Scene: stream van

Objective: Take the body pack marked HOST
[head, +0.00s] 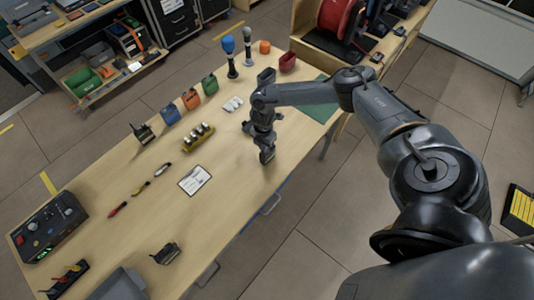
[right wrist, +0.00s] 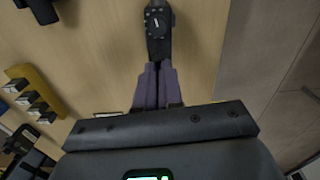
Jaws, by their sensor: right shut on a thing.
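My right gripper (head: 265,138) is over the table's right edge area, pointing down. In the right wrist view its two purplish fingers (right wrist: 158,82) are shut on a narrow dark pack-like thing (right wrist: 158,28) with a round knob or dial on it. In the head view this dark thing (head: 267,156) shows just below the fingers; I cannot tell whether it touches the table. No HOST marking is readable on it. Similar small dark devices stand at the back left edge (head: 143,133) and near the front (head: 166,253). My left gripper is not in view.
A yellow rack (head: 197,138) with several small blocks stands left of my right gripper. A white sheet (head: 194,180) lies mid-table. Coloured pouches (head: 190,99), microphones (head: 230,55) and a red bin (head: 287,62) stand toward the back. A control box (head: 48,228) is far left.

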